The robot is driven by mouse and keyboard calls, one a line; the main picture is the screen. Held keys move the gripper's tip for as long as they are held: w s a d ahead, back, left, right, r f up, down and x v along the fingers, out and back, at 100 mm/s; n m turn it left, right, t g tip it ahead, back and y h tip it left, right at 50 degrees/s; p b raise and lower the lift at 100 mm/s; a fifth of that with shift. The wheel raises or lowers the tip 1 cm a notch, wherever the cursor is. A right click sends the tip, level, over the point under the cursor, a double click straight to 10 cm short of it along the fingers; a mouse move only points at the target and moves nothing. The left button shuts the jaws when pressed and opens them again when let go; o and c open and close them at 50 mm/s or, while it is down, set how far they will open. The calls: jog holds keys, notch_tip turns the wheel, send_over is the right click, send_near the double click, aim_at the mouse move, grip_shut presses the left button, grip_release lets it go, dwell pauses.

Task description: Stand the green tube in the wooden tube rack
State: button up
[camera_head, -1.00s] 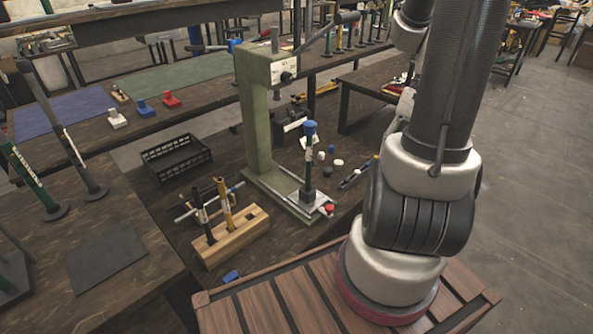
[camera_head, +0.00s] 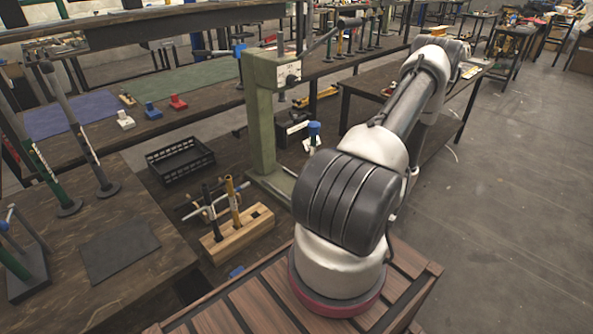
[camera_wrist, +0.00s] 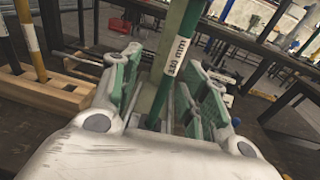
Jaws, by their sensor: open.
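The green tube (camera_wrist: 180,45), with a white "330 mm" label, stands between the fingers of my open gripper (camera_wrist: 165,65) in the wrist view. Whether the fingers touch it I cannot tell. The wooden tube rack (camera_head: 238,237) lies left of the press, holding a black tube (camera_head: 211,213) and a yellow tube (camera_head: 232,200). A dark free hole shows near its right end. The rack is also at left in the wrist view (camera_wrist: 62,97).
The green press (camera_head: 261,125) rises behind the rack. A black crate (camera_head: 180,160) stands on the bench at left. A dark mat (camera_head: 118,250) lies on the left table near other standing tubes. A slatted wooden surface (camera_head: 245,308) lies under my arm's base.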

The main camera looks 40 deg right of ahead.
aim_at(315, 148)
jog(key=shift+m+t+h, duration=0.4)
jog(key=shift+t+h, duration=0.1)
jog(key=w, duration=0.3)
jog(key=w+r, duration=0.1)
jog(key=w, duration=0.2)
jog(key=w+d+r, duration=0.1)
jog(key=w, duration=0.2)
jog(key=shift+r, duration=0.15)
grip_shut()
